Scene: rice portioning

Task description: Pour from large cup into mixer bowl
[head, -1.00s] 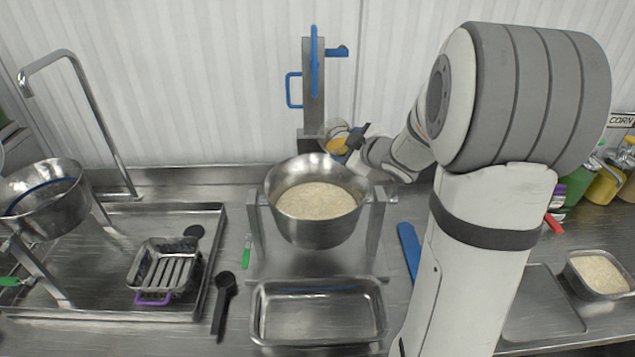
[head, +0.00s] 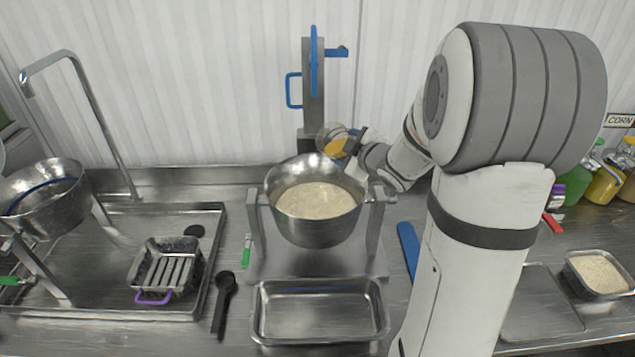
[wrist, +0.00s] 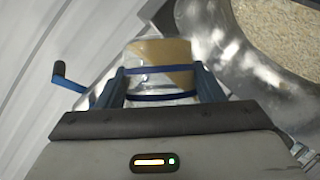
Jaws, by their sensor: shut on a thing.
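My gripper (head: 352,146) is at the back right rim of the mixer bowl (head: 319,227). It is shut on the large cup (head: 331,134), a clear cup holding a yellow-orange content. The cup is tilted beside and above the bowl's back rim. In the wrist view the blue fingers (wrist: 162,84) grip the cup (wrist: 158,50) from both sides, and the tan-yellow content sits slanted inside it. The steel mixer bowl holds pale rice grains; its inside also shows in the wrist view (wrist: 240,60). I cannot see any stream leaving the cup.
A blue-handled stand (head: 313,95) rises behind the bowl. An empty steel tray (head: 320,337) lies in front. A sink tray with a slotted basket (head: 166,270) and another bowl (head: 45,205) are at left. A rice container (head: 597,276) and bottles (head: 603,185) are at right.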

